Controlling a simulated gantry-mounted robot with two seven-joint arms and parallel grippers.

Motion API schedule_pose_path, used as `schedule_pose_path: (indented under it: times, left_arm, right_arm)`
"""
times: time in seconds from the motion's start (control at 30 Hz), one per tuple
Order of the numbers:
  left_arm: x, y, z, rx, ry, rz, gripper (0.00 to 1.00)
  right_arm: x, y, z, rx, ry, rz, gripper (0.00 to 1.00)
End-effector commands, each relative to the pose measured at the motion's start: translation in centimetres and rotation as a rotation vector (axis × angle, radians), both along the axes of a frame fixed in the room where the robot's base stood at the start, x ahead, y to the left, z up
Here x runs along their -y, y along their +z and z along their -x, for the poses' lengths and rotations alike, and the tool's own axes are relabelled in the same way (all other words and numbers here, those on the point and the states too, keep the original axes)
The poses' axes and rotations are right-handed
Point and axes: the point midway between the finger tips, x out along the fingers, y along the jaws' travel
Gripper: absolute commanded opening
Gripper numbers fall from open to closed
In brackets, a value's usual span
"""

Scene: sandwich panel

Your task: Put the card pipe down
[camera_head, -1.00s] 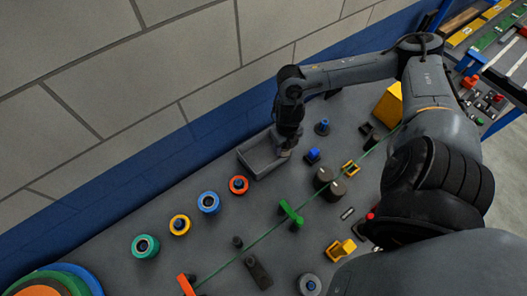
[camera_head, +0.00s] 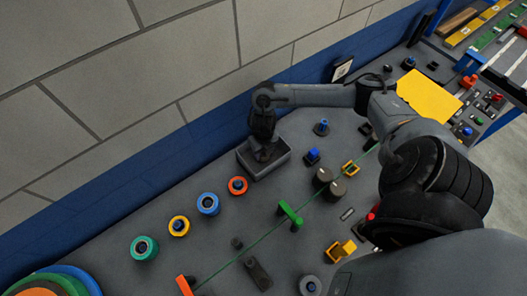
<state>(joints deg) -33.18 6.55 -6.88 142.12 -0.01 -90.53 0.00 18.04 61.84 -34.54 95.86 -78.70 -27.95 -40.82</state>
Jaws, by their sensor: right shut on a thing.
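My right gripper (camera_head: 264,152) points down into the grey open tray (camera_head: 274,170) beside the wall. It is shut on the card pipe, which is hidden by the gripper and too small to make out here. I cannot tell whether the pipe touches the tray floor. My left gripper is not in view.
Orange (camera_head: 238,186), blue (camera_head: 208,204), yellow (camera_head: 180,226) and green (camera_head: 144,248) round fittings stand left of the tray. A large yellow panel (camera_head: 430,96) lies behind my arm.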

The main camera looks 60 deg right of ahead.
Motion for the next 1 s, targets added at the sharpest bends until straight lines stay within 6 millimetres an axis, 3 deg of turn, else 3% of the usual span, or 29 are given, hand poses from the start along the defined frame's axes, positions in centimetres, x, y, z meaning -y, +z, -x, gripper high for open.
schedule_pose_path:
  times: [0.43,0.47,0.6,1.0]
  left_arm:
    - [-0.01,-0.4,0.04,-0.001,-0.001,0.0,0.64]
    - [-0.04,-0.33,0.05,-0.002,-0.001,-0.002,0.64]
    - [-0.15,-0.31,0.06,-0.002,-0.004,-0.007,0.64]
    - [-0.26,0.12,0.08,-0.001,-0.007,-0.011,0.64]
  right_arm:
    - [0.04,-0.81,0.01,0.0,0.0,0.001,0.2]
    - [0.05,-0.72,0.0,0.0,0.0,0.001,0.54]
    - [0.04,-0.68,0.01,0.0,0.0,0.001,0.75]
    - [0.05,-0.12,0.0,0.001,0.0,0.001,0.77]
